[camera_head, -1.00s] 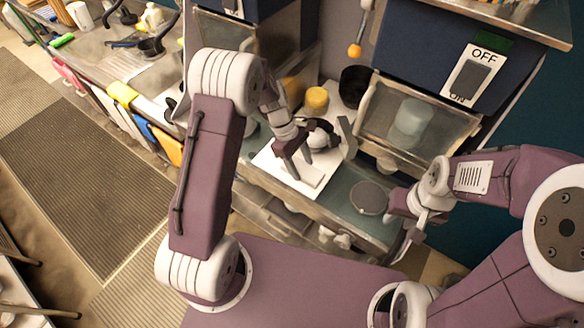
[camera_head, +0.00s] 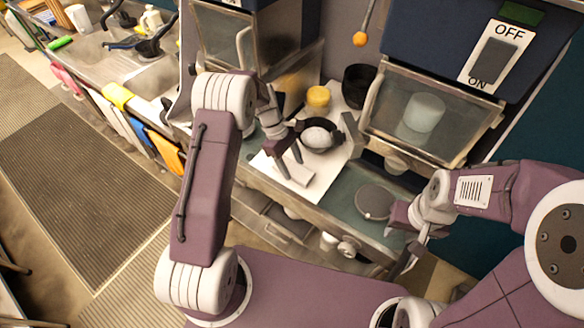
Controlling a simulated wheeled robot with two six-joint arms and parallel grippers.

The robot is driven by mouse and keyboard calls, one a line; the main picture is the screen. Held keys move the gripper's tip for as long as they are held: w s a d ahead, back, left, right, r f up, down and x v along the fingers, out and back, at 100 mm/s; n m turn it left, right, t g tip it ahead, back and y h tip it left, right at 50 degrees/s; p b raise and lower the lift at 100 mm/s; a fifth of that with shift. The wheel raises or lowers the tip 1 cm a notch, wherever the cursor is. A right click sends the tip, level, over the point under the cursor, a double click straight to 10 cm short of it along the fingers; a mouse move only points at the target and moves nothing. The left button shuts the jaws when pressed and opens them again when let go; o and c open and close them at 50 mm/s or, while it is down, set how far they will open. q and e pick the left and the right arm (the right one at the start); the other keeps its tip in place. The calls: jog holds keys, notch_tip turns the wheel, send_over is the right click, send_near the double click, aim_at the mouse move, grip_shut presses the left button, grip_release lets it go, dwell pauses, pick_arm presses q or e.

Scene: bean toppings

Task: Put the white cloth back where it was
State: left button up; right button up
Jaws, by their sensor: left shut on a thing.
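The white cloth (camera_head: 298,175) is a small flat white piece in the middle of the camera_head view, low over a white board (camera_head: 318,187) on the counter. My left gripper (camera_head: 285,155) points down at it from above, with its dark fingers shut on the cloth. Whether the cloth touches the board is hard to tell. My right gripper (camera_head: 408,238) hangs over the counter's front edge at the right, away from the cloth. Its fingers are small and partly hidden, so its opening is unclear.
A dark bowl (camera_head: 338,134) with a white rounded thing in it stands just behind my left gripper. A yellow cup (camera_head: 318,97) and a black container (camera_head: 357,88) stand behind it. A grey round disc (camera_head: 374,202) lies right of the board. A glass-fronted machine (camera_head: 425,115) stands behind.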

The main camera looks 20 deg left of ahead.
pick_arm(q)
jog(key=o, duration=1.3)
jog(key=shift+f, duration=0.1)
jog(key=b+v, duration=0.2)
jog(key=v, duration=1)
jog(key=s+f+m+t+y, duration=0.1)
jog(key=s+m, duration=0.3)
jog(key=s, duration=0.2)
jog(key=s+f+m+t+y, duration=0.1)
jog(key=s+f+m, duration=0.1)
jog(key=s+m, duration=0.3)
jog(key=s+f+m+y, duration=0.2)
jog(key=s+m, duration=0.2)
jog(key=s, duration=0.4)
jog(key=shift+s+d+m+t, duration=0.1)
jog(key=shift+s+m+t, duration=0.3)
